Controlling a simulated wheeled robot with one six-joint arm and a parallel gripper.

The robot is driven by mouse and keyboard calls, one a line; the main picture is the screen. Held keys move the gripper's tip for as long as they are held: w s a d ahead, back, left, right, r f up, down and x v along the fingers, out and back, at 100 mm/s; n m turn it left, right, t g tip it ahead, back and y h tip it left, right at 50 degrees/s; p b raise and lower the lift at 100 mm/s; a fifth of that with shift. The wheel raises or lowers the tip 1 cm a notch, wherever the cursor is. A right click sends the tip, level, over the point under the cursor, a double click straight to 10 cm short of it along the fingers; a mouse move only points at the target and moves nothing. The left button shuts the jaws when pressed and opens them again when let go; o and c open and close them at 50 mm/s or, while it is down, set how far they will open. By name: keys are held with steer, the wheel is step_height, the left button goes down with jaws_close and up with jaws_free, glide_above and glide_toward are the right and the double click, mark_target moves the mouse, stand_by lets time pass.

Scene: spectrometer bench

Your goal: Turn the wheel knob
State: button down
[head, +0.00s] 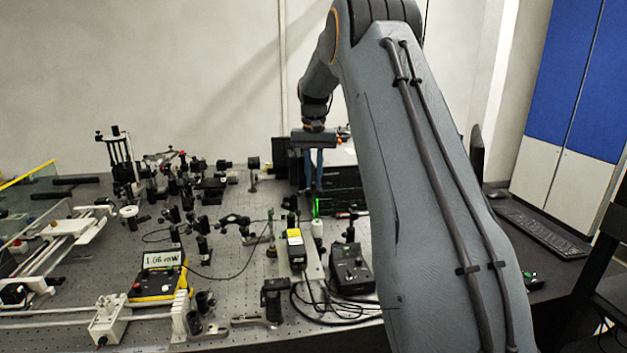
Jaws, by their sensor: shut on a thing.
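My gripper (314,186) hangs down from my arm at the back middle of the bench, with its two bluish fingers pointing down. It is in front of a dark boxy instrument (343,182). The fingers are close together and shut on the wheel knob, which is too small and covered to make out. A bright green glow (316,207) shows just below the fingertips. A small white cylinder (318,228) stands below the glow, apart from the fingers.
The perforated bench (225,290) is crowded with optical mounts. A yellow power meter (160,272) reads about 1.06 mW. A black control box (351,268) with cables stands below the gripper. A keyboard (540,228) lies at right. My arm hides the right middle.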

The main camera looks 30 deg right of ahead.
mark_target(314, 183)
steer(key=m+b, duration=0.1)
steer(key=m, duration=0.9)
steer(key=shift+m, duration=0.4)
steer(key=shift+m+b, duration=0.3)
steer(key=shift+m, duration=1.6)
steer(key=c, duration=1.7)
jaws_free()
steer(key=shift+r+b, duration=1.25)
steer(key=shift+r, duration=2.7)
